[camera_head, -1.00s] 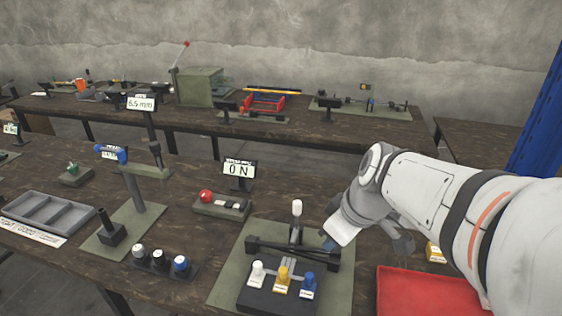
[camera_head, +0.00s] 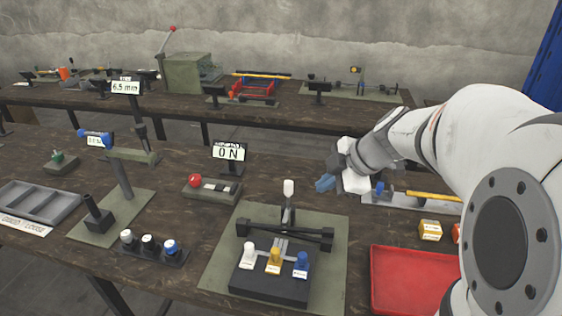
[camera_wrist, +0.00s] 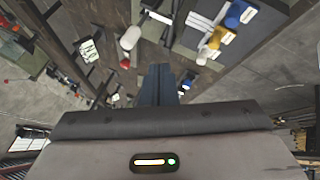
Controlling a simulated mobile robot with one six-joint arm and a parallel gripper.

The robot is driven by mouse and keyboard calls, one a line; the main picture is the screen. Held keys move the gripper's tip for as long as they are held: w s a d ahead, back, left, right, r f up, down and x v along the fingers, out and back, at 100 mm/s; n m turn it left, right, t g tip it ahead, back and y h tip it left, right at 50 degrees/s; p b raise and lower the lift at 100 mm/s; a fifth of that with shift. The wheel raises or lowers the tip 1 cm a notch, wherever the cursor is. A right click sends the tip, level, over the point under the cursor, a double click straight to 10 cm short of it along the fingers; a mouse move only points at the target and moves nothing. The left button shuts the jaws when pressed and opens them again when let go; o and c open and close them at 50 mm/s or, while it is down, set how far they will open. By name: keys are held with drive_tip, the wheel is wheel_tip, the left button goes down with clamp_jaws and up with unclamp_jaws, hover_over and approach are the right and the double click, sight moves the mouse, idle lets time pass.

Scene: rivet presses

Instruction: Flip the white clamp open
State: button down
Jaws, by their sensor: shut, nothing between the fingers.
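A green plate (camera_head: 222,262) at the lower middle bears a dark frame with a crossbar. A lever with a white grip (camera_head: 288,187) stands upright behind the crossbar; it appears to show as a white shape (camera_wrist: 130,38) in the wrist view. On the black block in front are a white knob (camera_head: 248,252), a yellow knob (camera_head: 273,260) and a blue knob (camera_head: 301,262). Which white part is the clamp is not clear. My gripper (camera_head: 322,184), with blue fingers, is shut and empty, to the right of the white grip and apart from it. Its fingers (camera_wrist: 158,82) are together in the wrist view.
A red tray (camera_head: 374,280) lies right of the plate. A box with a red button (camera_head: 194,180) and a display sign (camera_head: 229,153) stand to the left and behind. A grey rail with a blue part (camera_head: 381,190) lies under my arm. Bare table shows behind the plate.

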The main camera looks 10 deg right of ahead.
drive_tip(key=w+a+f+p, duration=0.3)
drive_tip(key=w+a+f, duration=0.2)
drive_tip(key=w+f, duration=0.3)
idle(0.6)
